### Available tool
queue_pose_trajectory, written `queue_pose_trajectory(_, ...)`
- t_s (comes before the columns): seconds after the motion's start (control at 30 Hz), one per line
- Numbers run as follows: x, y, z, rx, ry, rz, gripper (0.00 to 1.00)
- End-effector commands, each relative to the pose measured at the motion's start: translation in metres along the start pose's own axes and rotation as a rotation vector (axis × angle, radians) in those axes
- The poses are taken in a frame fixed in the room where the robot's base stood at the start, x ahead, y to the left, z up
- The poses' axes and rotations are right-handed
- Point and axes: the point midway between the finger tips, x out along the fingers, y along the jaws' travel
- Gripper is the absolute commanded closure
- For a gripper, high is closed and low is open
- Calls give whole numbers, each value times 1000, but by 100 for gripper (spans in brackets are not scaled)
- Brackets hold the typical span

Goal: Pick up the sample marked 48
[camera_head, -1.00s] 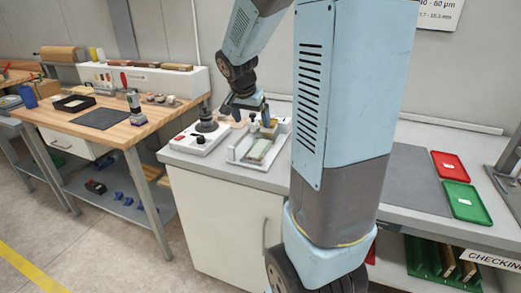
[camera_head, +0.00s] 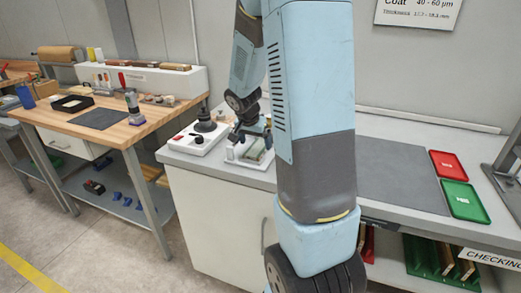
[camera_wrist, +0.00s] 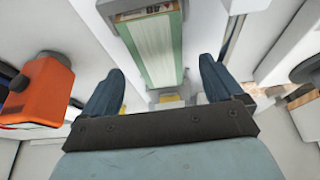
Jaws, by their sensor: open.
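The sample (camera_wrist: 155,50) is a pale panel with green edges. Its end label, seen upside down at the top of the wrist view, appears to read 48. In the head view the sample (camera_head: 257,153) is partly hidden by my arm. My gripper (camera_wrist: 160,80) is open, its two dark blue fingers apart on either side of the sample's near end. Nothing is held between them. In the head view my gripper (camera_head: 250,132) is just above the holder.
An orange block-shaped part (camera_wrist: 42,92) is close to the left finger in the wrist view. A white device with a dark knob (camera_head: 198,138) stands left of the holder. Red (camera_head: 449,165) and green (camera_head: 465,201) trays and a dark grey mat (camera_head: 400,178) are to the right.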

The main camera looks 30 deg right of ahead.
Motion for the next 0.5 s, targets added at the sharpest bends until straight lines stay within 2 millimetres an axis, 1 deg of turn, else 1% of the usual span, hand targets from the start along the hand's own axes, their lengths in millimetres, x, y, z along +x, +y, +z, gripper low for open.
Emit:
queue_pose_trajectory(0.03, 8, 1, 2, -2, -3, 3, 6)
queue_pose_trajectory(0.2, 24, 0, 1, 0, -1, 2, 6)
queue_pose_trajectory(0.3, 28, 0, 1, 0, 0, 0, 6)
queue_pose_trajectory(0.5, 29, 0, 1, 0, 0, 0, 6)
